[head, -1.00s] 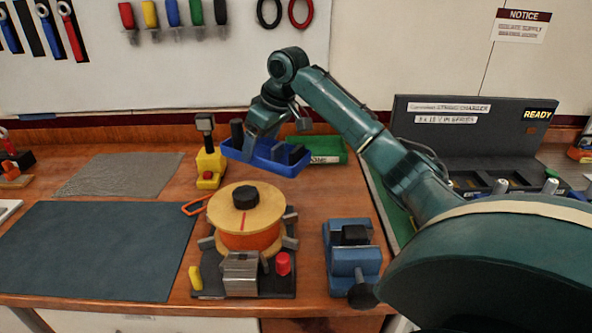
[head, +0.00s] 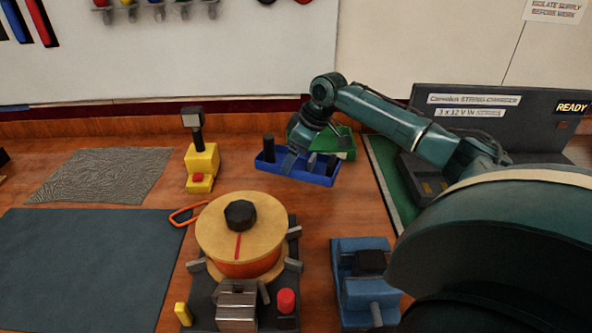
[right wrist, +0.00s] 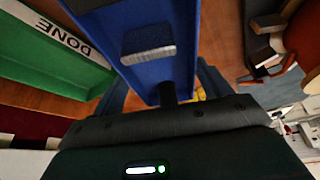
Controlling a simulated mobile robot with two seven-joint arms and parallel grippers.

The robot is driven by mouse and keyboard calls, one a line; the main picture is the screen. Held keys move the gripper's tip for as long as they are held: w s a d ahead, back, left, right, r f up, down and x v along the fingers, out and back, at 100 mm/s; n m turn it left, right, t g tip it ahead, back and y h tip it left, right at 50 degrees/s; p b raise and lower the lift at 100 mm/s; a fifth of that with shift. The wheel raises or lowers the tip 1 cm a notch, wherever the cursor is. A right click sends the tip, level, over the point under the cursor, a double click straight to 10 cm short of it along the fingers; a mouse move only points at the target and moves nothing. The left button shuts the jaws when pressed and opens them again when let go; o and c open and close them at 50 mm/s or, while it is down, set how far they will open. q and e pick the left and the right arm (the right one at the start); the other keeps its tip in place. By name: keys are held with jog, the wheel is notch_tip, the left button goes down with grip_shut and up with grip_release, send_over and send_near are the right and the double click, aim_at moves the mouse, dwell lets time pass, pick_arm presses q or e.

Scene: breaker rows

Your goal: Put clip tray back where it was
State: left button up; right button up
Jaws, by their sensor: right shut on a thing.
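The clip tray, a blue open tray (head: 323,180), is in my right gripper (head: 297,152) in the head view, just in front of a green tray (head: 347,143). Dark upright pieces stand in it. My right gripper is shut on the blue tray; the fingertips are partly hidden. In the right wrist view the blue tray (right wrist: 178,68) fills the upper middle, with a grey block (right wrist: 148,40) in it. The green tray (right wrist: 45,62), labelled DONE, lies left of it there. I cannot tell whether the blue tray touches the table. My left gripper is not in view.
A yellow tool (head: 202,163) stands left of the blue tray. A wooden spool (head: 240,240) on a dark fixture and a blue vise-like device (head: 362,275) are nearer. The charger (head: 470,110) stands right. Bare wood lies between the yellow tool and the trays.

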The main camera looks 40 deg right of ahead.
aim_at(296, 166)
jog(key=shift+w+f, duration=0.1)
jog(key=shift+f, duration=2.25)
jog(key=o, duration=1.2)
jog(key=shift+f, duration=0.1)
jog(key=v, duration=1.2)
jog(key=shift+d, duration=0.1)
